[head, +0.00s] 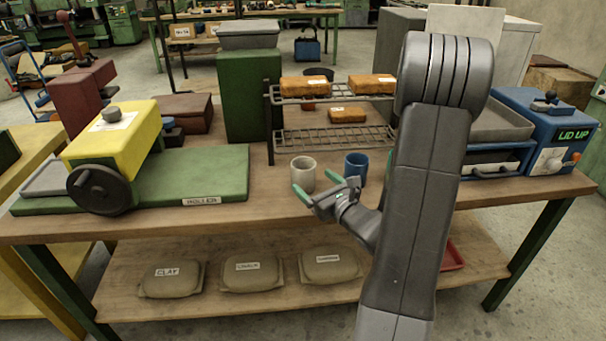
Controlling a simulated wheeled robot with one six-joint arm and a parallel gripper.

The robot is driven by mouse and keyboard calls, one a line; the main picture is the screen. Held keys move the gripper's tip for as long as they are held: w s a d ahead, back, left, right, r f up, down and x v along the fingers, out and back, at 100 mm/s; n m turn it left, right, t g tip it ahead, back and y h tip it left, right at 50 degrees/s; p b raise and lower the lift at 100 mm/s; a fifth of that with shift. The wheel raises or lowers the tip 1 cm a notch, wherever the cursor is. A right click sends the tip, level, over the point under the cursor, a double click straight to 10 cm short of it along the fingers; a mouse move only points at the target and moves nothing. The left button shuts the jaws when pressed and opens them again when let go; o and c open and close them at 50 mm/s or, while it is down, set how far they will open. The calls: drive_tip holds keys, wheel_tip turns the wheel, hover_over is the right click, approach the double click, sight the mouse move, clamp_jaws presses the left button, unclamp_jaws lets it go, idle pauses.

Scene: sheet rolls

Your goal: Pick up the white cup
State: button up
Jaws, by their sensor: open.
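The white cup (302,170) stands upright on the wooden bench, in front of the left end of the wire rack. My gripper (318,187) is open, with its two green-tipped fingers spread just in front of the cup in the picture. One fingertip overlaps the cup's lower left edge and the other is to its right. I cannot tell whether either touches it. No object shows between the fingers. A blue cup (355,166) stands to the right, just behind my gripper and close to my arm.
A wire rack (335,138) with orange-brown blocks (305,84) stands behind the cups. A yellow roller machine (115,135) on a green board (205,172) is at left. A blue box machine (550,125) is at right. Labelled bags (253,277) lie on the lower shelf.

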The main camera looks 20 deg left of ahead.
sight(304, 171)
drive_tip(key=shift+x, duration=3.15)
drive_tip(key=shift+r, duration=0.1)
drive_tip(key=c, duration=1.1)
